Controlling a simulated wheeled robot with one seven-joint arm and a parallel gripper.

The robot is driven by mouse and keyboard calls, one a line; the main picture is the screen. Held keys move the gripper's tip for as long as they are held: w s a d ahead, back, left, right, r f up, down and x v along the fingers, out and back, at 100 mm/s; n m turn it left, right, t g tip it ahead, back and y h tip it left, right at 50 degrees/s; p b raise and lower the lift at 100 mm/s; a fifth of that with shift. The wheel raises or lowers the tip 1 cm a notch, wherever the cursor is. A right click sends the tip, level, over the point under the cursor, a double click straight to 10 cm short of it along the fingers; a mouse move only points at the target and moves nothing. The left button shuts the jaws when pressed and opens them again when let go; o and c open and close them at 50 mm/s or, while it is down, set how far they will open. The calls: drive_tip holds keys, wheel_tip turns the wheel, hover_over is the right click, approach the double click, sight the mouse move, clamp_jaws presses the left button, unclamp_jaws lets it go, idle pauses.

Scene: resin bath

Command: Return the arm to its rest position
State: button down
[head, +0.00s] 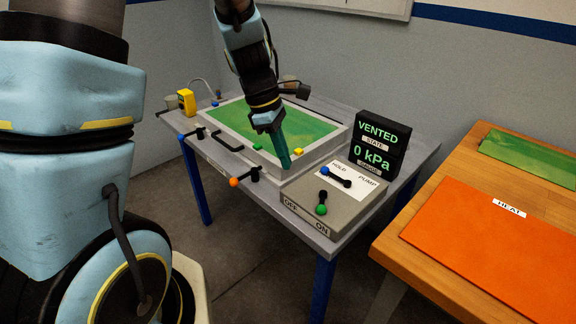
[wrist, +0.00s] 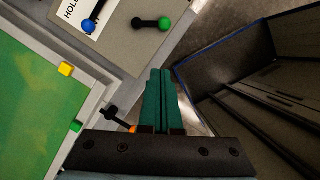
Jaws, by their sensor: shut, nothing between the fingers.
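My gripper (head: 287,163) hangs from my arm over the front right part of the grey table, in front of the green bath. Its teal fingers point down and are shut with nothing between them. In the wrist view the fingers (wrist: 160,75) lie side by side, above the table's front edge and the floor. They are near the control box (wrist: 185,22) with its blue and green knobs, and I see no contact with it. The orange-ended lever (wrist: 132,129) is partly hidden behind the gripper body.
The control box (head: 350,205) and a display (head: 383,140) reading VENTED, 0 kPa stand at the table's right. The green bath (head: 215,115) has a raised grey rim. A wooden table (head: 450,165) with an orange HEAT mat (head: 480,245) is at the right. Floor shows between the tables.

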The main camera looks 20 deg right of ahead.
idle(0.4)
drive_tip(key=a+r+m+t+y, duration=0.1)
drive_tip(key=a+m, duration=0.5)
drive_tip(key=a, duration=0.6)
drive_tip(key=a+r+m+t+y, duration=0.1)
drive_tip(key=a+m, duration=0.5)
drive_tip(key=a, duration=0.6)
wheel_tip(320, 180, up, 2)
drive_tip(key=shift+w+r+t+y, duration=0.1)
drive_tip(key=shift+w+t+y, duration=0.2)
drive_tip(key=shift+t, duration=0.5)
